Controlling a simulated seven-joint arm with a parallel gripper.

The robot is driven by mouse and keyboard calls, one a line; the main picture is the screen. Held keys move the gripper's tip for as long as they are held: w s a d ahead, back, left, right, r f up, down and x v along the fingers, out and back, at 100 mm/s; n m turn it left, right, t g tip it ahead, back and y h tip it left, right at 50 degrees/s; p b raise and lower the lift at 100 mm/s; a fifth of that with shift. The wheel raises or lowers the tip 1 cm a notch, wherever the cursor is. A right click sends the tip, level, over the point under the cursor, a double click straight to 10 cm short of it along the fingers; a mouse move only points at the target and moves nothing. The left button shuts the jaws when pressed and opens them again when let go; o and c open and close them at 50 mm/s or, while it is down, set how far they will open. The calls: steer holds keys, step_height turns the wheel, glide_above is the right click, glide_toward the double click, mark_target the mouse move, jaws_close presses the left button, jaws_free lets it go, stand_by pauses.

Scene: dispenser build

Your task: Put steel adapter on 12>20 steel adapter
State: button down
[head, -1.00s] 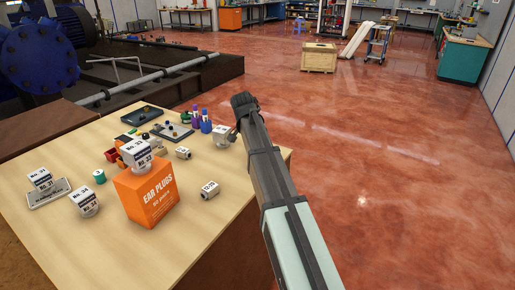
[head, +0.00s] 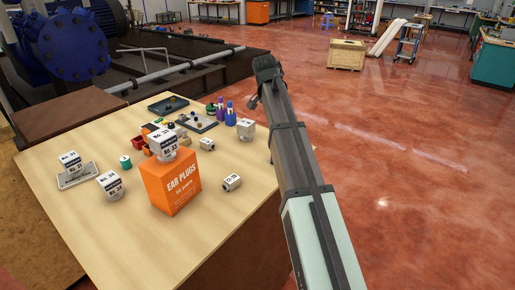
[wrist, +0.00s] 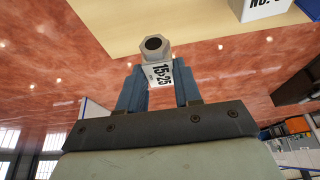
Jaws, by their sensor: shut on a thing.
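My gripper (wrist: 159,82) is shut on a steel adapter (wrist: 153,46). The adapter has a hexagonal end with a dark bore and a white label that seems to read 15-25. In the head view my gripper (head: 258,97) is beyond the table's right edge, apart from the table things. A small steel adapter (head: 232,183) with a white label lies on its side on the table, right of the orange box; its digits look like 12 and a blurred second number. Another small labelled adapter (head: 206,144) lies further back; its label is unreadable.
Purple and blue bottles (head: 225,110) and dark trays (head: 168,106) are behind. The table's front (head: 130,235) is bare.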

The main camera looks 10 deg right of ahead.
steer(key=s+a+r+n, duration=0.1)
steer(key=a+r, duration=0.2)
steer(key=a, duration=0.5)
steer(key=n+t+y, duration=0.1)
steer(key=n, duration=0.3)
glide_above(233, 176)
steer(key=s, duration=0.2)
steer(key=shift+w+a+f, duration=0.1)
steer(key=shift+a+f, duration=0.1)
steer(key=shift+f, duration=2.15)
steer(key=shift+a+f, duration=0.15)
steer(key=shift+f, duration=2.2)
steer(key=shift+f, duration=0.15)
steer(key=c, duration=0.8)
jaws_free()
steer(key=shift+y, duration=0.3)
steer(key=v, duration=1.2)
steer(key=shift+a, duration=0.1)
